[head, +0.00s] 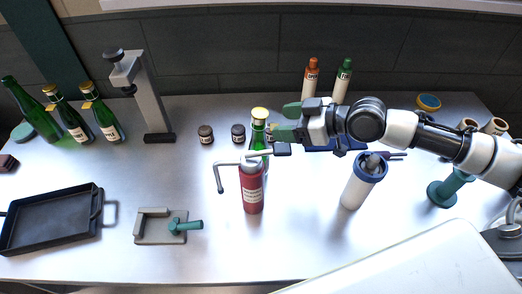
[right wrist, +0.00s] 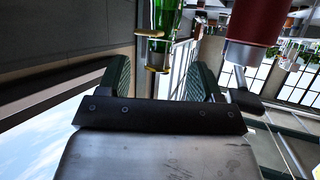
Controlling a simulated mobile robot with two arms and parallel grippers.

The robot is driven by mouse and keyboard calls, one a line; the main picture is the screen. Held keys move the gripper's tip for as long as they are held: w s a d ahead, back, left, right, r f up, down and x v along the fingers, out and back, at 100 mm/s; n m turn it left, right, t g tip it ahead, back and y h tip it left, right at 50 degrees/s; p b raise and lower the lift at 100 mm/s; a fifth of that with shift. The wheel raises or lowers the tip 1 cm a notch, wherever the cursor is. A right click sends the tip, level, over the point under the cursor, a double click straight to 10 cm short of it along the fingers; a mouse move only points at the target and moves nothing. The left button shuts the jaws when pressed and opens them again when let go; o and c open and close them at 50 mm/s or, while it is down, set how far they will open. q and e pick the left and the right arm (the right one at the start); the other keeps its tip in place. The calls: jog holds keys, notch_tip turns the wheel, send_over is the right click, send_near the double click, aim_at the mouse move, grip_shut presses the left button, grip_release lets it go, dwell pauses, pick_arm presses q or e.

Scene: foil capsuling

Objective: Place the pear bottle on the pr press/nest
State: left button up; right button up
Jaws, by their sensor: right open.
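A green bottle (head: 258,130) with a gold cap stands upright behind the red fire-extinguisher-like bottle; its lower part is hidden. I cannot read its label, so I cannot tell whether it is the pear bottle. My right gripper (head: 284,120) is open and empty just right of it, fingers toward it. In the right wrist view the bottle (right wrist: 163,25) appears upside down beyond the open fingers (right wrist: 160,80). A grey upright press-like stand (head: 148,95) with a black foot is at the back left. A grey fixture (head: 160,227) with a teal handle lies front left. My left gripper is out of view.
The red bottle (head: 252,190) with a grey bent handle stands close in front of the green bottle; it also shows in the right wrist view (right wrist: 255,22). Two dark jars (head: 238,133) stand left. Green bottles (head: 106,118) and a black tray (head: 50,220) are far left. The table middle-left is clear.

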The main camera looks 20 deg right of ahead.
aim_at(258, 123)
jog(key=p+x, duration=0.3)
jog(key=x, duration=0.3)
jog(key=shift+w+a, duration=0.2)
jog(key=shift+a, duration=0.2)
jog(key=shift+w+a+f, duration=0.1)
jog(key=shift+w+f, duration=0.05)
grip_shut()
